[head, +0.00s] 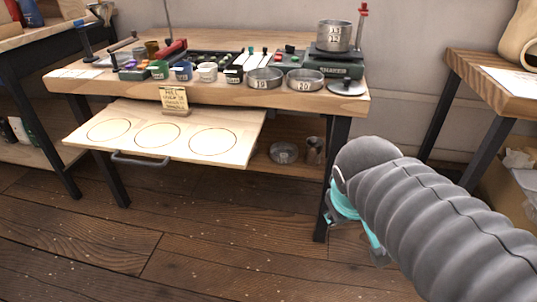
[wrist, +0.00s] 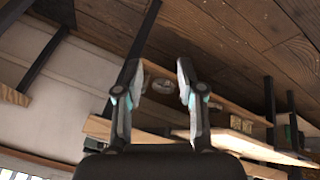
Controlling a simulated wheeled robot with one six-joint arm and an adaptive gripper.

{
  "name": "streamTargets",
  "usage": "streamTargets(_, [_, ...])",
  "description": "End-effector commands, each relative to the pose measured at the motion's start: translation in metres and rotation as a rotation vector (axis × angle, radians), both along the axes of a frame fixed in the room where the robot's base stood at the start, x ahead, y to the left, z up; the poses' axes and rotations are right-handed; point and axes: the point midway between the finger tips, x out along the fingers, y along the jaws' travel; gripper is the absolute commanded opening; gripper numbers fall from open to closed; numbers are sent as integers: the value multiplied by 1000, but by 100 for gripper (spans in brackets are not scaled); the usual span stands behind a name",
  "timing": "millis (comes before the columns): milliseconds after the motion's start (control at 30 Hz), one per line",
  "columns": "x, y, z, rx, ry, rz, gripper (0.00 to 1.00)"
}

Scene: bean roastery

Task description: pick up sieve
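Two round metal sieves stand side by side on the workbench's front right in the head view: one seems marked 19 (head: 264,80), the other 20 (head: 305,80). More metal sieves (head: 334,36) are stacked on a dark green scale (head: 333,66) at the back right. My gripper (wrist: 158,78) is open and empty in the wrist view, its two fingers apart. In the head view it is mostly hidden behind my grey sleeved arm, low in front of the bench's right leg. It is apart from the sieves.
A pull-out board (head: 165,132) with several marked circles juts from the workbench (head: 220,93). Cups and tins (head: 183,70) crowd the bench's left. A lower shelf holds a round metal dish (head: 284,153). Another table (head: 500,70) stands right.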

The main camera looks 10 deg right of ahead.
Motion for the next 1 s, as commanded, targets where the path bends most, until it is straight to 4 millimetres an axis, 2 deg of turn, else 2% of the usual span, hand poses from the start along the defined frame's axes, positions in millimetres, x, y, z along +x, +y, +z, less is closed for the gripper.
streamTargets(33, [15, -8, -12, -89, 35, 64, 39])
streamTargets(233, [84, -38, -29, -498, 165, 387, 39])
streamTargets(367, [136, -47, -42, -755, 252, 612, 39])
streamTargets(467, [180, -45, -54, -947, 319, 792, 39])
streamTargets(567, [223, -37, -71, -1136, 386, 979, 39])
streamTargets(700, [283, -14, -103, -1389, 470, 1244, 39])
streamTargets(800, [316, 6, -125, -1541, 515, 1405, 39])
streamTargets(900, [338, 23, -143, -1653, 543, 1523, 39])
streamTargets(1000, [352, 35, -155, -1725, 559, 1601, 39])
